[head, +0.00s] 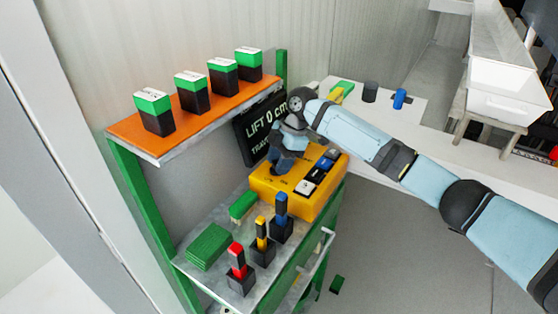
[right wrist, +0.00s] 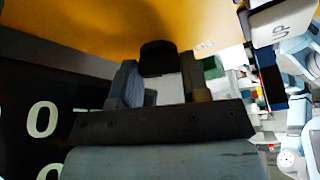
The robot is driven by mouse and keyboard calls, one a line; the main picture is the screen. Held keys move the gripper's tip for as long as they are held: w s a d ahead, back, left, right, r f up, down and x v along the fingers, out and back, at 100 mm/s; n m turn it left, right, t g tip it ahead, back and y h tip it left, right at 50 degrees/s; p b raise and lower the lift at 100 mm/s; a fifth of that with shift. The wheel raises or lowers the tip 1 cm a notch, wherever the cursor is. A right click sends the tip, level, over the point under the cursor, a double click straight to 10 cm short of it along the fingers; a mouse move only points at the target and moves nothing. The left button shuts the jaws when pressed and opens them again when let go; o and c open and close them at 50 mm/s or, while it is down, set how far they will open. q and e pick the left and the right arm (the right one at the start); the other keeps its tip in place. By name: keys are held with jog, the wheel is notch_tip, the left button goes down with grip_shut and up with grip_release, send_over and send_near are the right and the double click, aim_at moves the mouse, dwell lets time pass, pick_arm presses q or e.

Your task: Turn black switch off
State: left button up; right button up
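The yellow control box (head: 322,199) sits on the green-framed shelf in the head view. A black knob-like switch (right wrist: 158,57) stands out from its yellow face in the right wrist view. My right gripper (head: 283,163) points down over the far left part of the box. In the right wrist view my right gripper (right wrist: 163,82) has its two fingers apart, one on each side of the black switch. I cannot tell whether they touch it. In the head view the gripper hides this switch. My left gripper is not in view.
White, black and blue rocker buttons (head: 317,174) line the box's near right side. A black display (head: 262,127) reading "LIFT 0 cm" stands behind. Red, yellow and blue levers (head: 262,242) stand in front. An orange shelf (head: 190,118) with several green-topped blocks is at upper left.

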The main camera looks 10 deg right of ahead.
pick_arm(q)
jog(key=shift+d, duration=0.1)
pick_arm(e)
jog(key=shift+c, duration=0.4)
